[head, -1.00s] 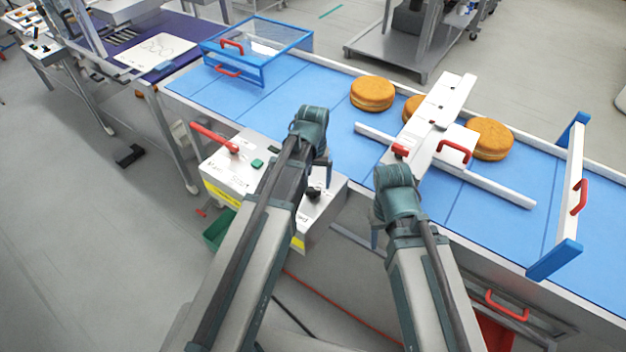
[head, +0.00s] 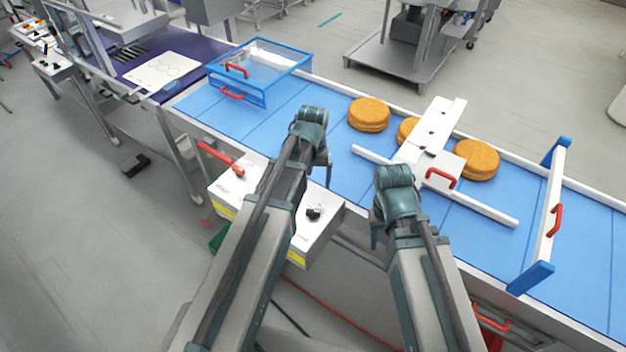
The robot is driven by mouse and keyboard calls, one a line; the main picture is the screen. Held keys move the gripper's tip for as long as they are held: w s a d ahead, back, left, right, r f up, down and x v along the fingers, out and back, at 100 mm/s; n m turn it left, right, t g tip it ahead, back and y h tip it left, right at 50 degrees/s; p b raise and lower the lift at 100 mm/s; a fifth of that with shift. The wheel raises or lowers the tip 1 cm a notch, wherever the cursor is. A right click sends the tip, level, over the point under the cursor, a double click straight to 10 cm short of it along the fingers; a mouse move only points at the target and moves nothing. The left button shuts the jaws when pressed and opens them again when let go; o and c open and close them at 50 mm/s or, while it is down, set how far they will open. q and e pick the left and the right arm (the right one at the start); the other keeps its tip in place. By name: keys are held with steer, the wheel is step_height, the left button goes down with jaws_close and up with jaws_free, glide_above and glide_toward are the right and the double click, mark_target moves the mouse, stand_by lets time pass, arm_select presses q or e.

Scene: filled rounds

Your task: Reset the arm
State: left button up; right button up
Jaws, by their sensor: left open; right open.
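Both my arms reach forward from the bottom of the head view, held low in front of the conveyor. My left gripper (head: 320,160) is over the near edge of the blue belt, beside the control box. My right gripper (head: 376,232) hangs near the belt's front edge, left of the white guide. Both grippers are open, with nothing seen in them. Their fingertips are small and partly hidden behind the wrists.
Round filled cakes (head: 368,114) lie on the blue belt (head: 350,187), some beside a white guide (head: 430,130) with a red handle. A blue-edged clear cover (head: 262,70) stands left, a white gate (head: 550,215) right. A control box (head: 315,225) with a red lever sits close to my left arm.

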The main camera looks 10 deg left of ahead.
arm_select(q)
steer(key=shift+f, duration=0.1)
steer(key=s+d+f+m+b, duration=0.2)
steer(key=s+d+f+b, duration=0.3)
steer(key=s+f+b, duration=0.2)
steer(key=s+d+f+m+y+b, duration=0.1)
steer(key=s+d+f+m+b, duration=0.2)
steer(key=s+f+b, duration=0.3)
steer(key=shift+s+d+f+m+b, duration=0.4)
steer(key=shift+s+d, duration=0.2)
steer(key=shift+d, duration=0.25)
stand_by(0.8)
